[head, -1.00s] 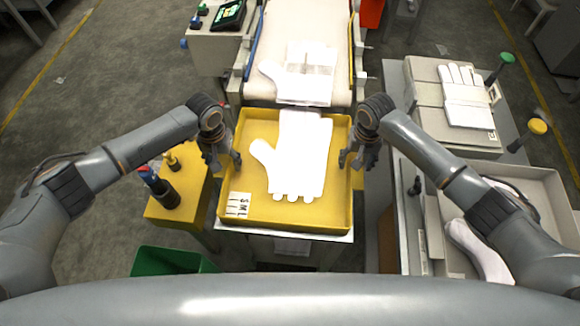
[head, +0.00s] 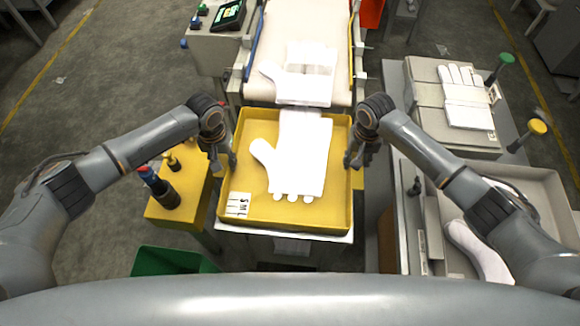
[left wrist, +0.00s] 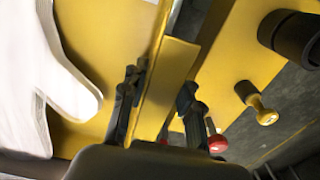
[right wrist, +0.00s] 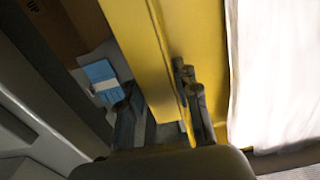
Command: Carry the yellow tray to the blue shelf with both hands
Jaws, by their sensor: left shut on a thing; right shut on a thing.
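The yellow tray (head: 270,219) stands at the near end of the conveyor, with a white glove (head: 302,160) lying flat in it and a small size card (head: 238,204) in its near left corner. My left gripper (head: 226,160) is shut on the tray's left wall, one finger inside and one outside, as the left wrist view (left wrist: 157,100) shows. My right gripper (head: 353,158) is shut on the right wall, which also shows between its fingers in the right wrist view (right wrist: 165,100). I cannot make out the blue shelf in any view.
Another white glove (head: 305,72) lies on the conveyor (head: 275,35) behind the tray. A yellow stand (head: 190,205) with dark and yellow-handled items is at the left, a green bin (head: 170,262) at the near left. A grey bench (head: 394,90) with boxes is at the right.

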